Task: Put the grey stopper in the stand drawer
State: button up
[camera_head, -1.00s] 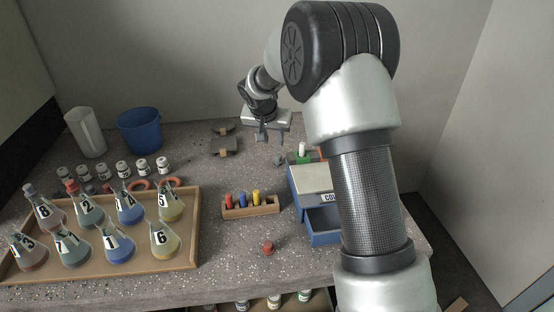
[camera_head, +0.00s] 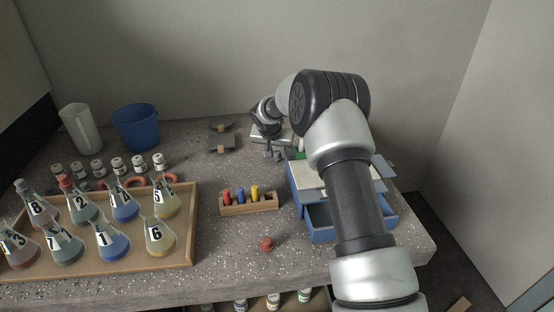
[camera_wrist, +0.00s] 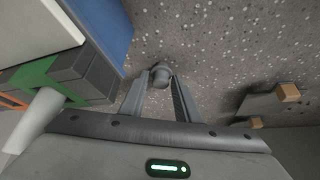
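The grey stopper (camera_wrist: 160,75) shows in the wrist view on the bench, between and slightly beyond my fingertips. My gripper (camera_wrist: 158,84) is open, pointing down, with one finger on each side of the stopper; I cannot tell whether they touch it. In the head view my gripper (camera_head: 272,154) is behind the blue stand, at its left back corner, and the stopper is hard to make out there. The stand (camera_head: 308,178) has a pale top. Its lower drawer (camera_head: 322,236) is pulled open at the front, partly hidden by my arm.
A red stopper (camera_head: 267,244) lies left of the drawer. A wooden rack (camera_head: 249,210) holds coloured pegs. A wooden tray (camera_head: 184,265) of numbered flasks fills the left. A blue bucket (camera_head: 137,128), a white jug (camera_head: 80,130) and dark blocks (camera_head: 222,144) stand at the back.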

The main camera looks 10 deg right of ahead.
jog(key=shift+w+f, duration=0.25)
jog(key=shift+f, duration=0.15)
jog(key=c, duration=0.7)
